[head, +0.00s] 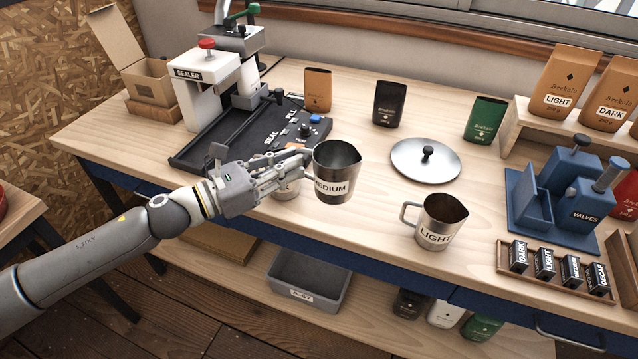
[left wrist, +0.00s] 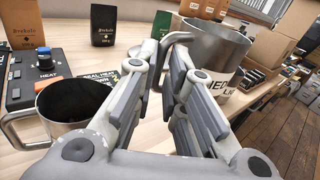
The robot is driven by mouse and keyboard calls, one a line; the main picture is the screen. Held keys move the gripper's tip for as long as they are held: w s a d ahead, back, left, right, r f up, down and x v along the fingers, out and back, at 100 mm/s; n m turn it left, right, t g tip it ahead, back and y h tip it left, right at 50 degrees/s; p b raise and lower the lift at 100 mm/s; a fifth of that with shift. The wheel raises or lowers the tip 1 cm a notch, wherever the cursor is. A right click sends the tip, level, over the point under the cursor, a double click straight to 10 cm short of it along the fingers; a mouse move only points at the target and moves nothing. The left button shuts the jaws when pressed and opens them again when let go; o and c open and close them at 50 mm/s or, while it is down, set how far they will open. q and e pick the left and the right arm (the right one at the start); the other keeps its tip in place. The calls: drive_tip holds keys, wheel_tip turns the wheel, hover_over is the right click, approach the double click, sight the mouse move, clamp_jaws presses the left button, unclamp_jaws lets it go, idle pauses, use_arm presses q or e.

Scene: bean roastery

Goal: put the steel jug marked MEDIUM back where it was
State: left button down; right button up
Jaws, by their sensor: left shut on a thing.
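The steel jug marked MEDIUM (head: 337,186) is upright over the middle front of the bench; it shows at the upper right in the left wrist view (left wrist: 212,48). My left gripper (head: 306,163) reaches it from the left and is shut on its handle side; the fingers (left wrist: 169,46) hide the handle. I cannot tell whether the jug's base clears the bench top. A second steel jug (head: 287,190) stands partly hidden behind my gripper; its dark inside shows in the left wrist view (left wrist: 75,100). The jug marked LIGHT (head: 434,222) stands to the right. My right gripper is not in view.
A black tray with the sealer (head: 200,75) is at the left. A round steel lid (head: 426,160) lies behind the LIGHT jug. Three bags stand at the back. A blue valve stand (head: 572,205) and a label rack (head: 557,283) are at the right. Bare bench lies between LIGHT and MEDIUM.

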use_arm(q)
drive_tip(key=w+d+f, duration=0.1)
drive_tip(key=f, duration=0.1)
drive_tip(key=w+d+f, duration=0.1)
drive_tip(key=d+f, duration=0.1)
drive_tip(key=w+d+f, duration=0.1)
drive_tip(key=w+f, duration=0.1)
drive_tip(key=shift+d+f, duration=0.1)
drive_tip(key=shift+d, duration=0.2)
wheel_tip(320, 180, down, 3)
drive_tip(key=shift+w+d+f, duration=0.1)
drive_tip(key=shift+w+d, duration=0.05)
drive_tip(key=shift+f, duration=0.15)
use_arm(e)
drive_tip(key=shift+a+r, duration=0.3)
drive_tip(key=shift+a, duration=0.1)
use_arm(q)
drive_tip(key=shift+f, duration=0.15)
drive_tip(key=c, duration=1.5)
unclamp_jaws()
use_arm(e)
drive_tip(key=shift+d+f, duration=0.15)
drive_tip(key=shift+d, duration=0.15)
